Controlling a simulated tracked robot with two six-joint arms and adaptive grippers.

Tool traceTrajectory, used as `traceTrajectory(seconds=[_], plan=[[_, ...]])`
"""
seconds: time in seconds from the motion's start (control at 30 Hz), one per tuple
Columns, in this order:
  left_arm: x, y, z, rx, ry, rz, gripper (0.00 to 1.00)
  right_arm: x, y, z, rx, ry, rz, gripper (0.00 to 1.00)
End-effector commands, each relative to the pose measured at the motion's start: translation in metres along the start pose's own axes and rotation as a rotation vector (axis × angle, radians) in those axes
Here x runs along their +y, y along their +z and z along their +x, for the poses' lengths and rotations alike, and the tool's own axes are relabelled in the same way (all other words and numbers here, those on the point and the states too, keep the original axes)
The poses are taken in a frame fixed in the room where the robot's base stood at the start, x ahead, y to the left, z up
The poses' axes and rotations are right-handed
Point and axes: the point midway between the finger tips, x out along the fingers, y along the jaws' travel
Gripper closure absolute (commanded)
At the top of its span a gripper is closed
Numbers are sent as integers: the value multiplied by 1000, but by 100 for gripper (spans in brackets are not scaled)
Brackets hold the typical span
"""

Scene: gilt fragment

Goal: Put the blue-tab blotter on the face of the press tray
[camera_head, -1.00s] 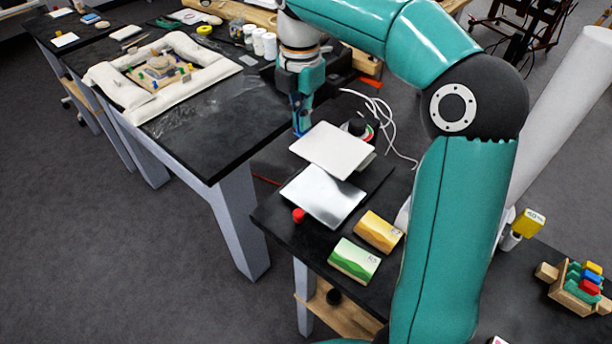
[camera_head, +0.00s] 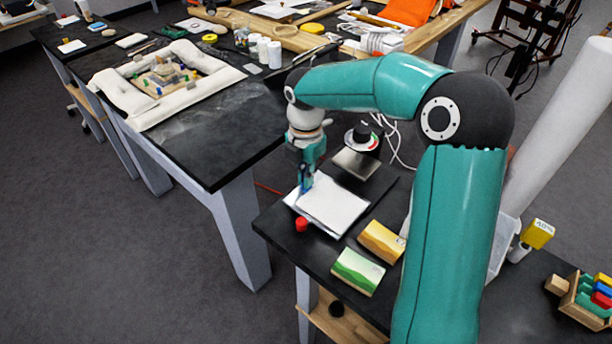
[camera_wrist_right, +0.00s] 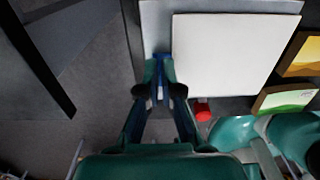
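The blotter (camera_head: 335,205) is a white square sheet with a blue tab (camera_wrist_right: 162,66) at its edge. My right gripper (camera_head: 305,184) is shut on that tab; in the wrist view its fingertips (camera_wrist_right: 160,84) meet at the tab. The blotter lies over the press tray (camera_wrist_right: 154,28), a pale grey plate that shows along the blotter's left and top edges in the wrist view. The blotter hides most of the tray and looks shifted to the right of it there. I cannot tell whether they touch. My left gripper is not in view.
A red knob (camera_head: 302,224) is near the tray's front corner. A yellow card (camera_head: 381,241) and a green card (camera_head: 358,271) lie to the right. A small grey plate (camera_head: 356,163) and a dial device (camera_head: 362,137) stand behind. The left table holds a padded frame (camera_head: 165,75).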

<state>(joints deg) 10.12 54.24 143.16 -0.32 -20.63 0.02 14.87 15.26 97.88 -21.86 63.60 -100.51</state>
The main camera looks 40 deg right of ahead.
Motion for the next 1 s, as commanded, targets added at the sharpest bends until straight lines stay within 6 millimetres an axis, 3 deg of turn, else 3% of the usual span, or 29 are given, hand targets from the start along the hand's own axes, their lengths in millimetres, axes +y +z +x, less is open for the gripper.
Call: traceTrajectory(seconds=[0.27, 0.3, 0.43, 0.77, 1.0], plan=[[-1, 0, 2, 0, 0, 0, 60, 0, 0, 3, 0, 0, 0, 100], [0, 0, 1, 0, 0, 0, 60, 0, 0, 1, 0, 0, 0, 90], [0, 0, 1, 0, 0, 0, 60, 0, 0, 1, 0, 0, 0, 69], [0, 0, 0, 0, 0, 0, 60, 0, 0, -1, 0, 1, 0, 69], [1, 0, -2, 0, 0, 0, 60, 1, 1, -25, -2, 5, 0, 69]])
